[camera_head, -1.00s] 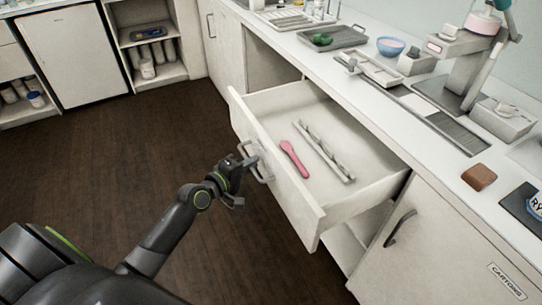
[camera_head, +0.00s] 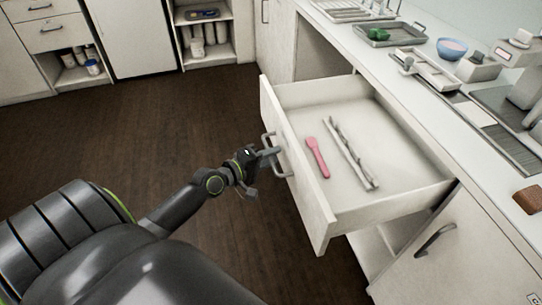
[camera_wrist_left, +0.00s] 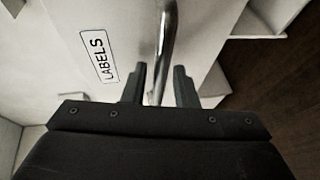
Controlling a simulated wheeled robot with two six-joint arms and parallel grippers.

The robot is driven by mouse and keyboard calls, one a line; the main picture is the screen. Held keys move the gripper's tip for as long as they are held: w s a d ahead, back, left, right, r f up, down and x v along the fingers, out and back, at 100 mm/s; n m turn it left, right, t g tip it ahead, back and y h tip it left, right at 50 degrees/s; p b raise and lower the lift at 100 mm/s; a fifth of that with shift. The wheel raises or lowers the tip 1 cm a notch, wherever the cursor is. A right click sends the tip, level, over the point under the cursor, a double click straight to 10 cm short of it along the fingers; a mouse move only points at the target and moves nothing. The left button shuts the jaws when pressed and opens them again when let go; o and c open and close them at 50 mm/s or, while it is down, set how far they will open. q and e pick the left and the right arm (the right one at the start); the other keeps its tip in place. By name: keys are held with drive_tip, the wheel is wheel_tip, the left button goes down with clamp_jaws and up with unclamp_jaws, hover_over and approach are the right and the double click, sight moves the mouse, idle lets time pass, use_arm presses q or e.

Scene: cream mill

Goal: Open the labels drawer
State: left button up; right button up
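The labels drawer (camera_head: 292,165) is a white drawer standing far out from the counter, with its inside in view. Its LABELS tag (camera_wrist_left: 98,56) shows in the left wrist view. My left gripper (camera_head: 264,155) is at the handle. In the left wrist view its two fingers (camera_wrist_left: 160,85) are on either side of the bar, with visible gaps, so it looks open around it. My right gripper is not in view.
The counter holds a tray (camera_head: 392,36) and a blue bowl (camera_head: 451,49). The dark floor (camera_head: 150,130) at left is clear.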

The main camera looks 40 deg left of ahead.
use_arm(q)
drive_tip(key=shift+o, duration=0.3)
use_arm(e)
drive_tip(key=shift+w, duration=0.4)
